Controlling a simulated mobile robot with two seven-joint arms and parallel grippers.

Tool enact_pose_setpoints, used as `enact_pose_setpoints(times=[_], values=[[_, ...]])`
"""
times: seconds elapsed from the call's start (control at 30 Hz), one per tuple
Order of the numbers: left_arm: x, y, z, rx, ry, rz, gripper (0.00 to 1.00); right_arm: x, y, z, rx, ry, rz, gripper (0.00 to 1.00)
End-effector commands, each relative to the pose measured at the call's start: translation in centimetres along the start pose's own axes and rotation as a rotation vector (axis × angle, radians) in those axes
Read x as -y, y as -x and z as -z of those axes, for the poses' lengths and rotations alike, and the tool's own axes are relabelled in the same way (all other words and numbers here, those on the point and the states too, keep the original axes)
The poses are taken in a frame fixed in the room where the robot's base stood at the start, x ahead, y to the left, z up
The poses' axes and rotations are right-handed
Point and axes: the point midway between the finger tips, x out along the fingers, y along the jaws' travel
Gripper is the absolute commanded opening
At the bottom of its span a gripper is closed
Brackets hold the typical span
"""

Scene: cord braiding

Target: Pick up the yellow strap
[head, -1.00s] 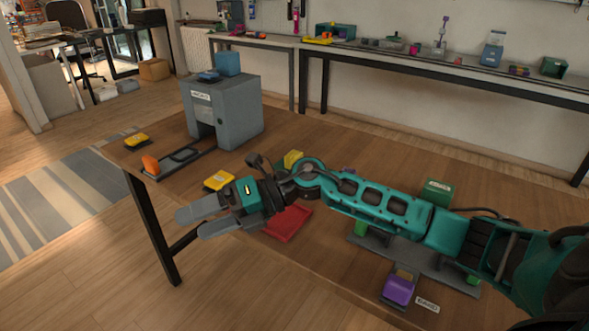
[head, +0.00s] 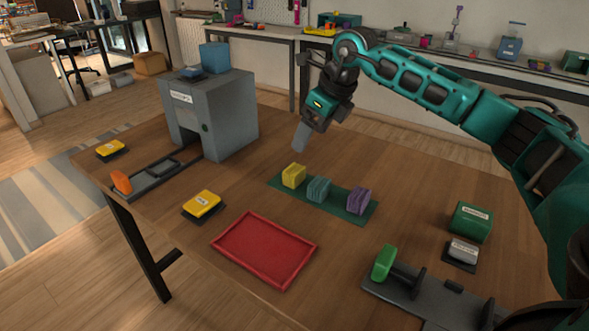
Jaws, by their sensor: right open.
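The yellow strap (head: 293,176) is a small bundle at the left end of a green mat (head: 337,207) on the wooden table. A teal strap (head: 318,189) and a purple strap (head: 359,200) sit to its right on the same mat. My right gripper (head: 300,137) is open and points down above the table, just above the yellow strap in the picture and apart from it. One finger mostly hides the other. My left gripper is out of view.
A red tray (head: 230,259) lies in front of the mat. A grey box machine (head: 227,115) with an orange-handled slide stands at the left. Yellow-topped blocks (head: 202,204) lie near the front edge. A dark fixture (head: 422,300) with a green part is front right, near a green box (head: 471,222).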

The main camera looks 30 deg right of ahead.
Motion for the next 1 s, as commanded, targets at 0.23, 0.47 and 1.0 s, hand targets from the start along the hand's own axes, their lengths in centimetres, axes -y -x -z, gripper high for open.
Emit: enact_pose_setpoints(times=[0.23, 0.47, 1.0], values=[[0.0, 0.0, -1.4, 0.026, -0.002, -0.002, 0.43, -0.2, -4.7, 0.1, -0.003, 0.0, -0.004, 0.83], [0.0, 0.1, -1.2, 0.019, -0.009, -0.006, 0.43, -0.2, -7.2, 0.1, -0.001, 0.001, -0.003, 0.83], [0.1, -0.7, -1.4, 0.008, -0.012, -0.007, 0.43, -0.5, -12.6, 0.5, -0.001, 0.001, -0.003, 0.83]])
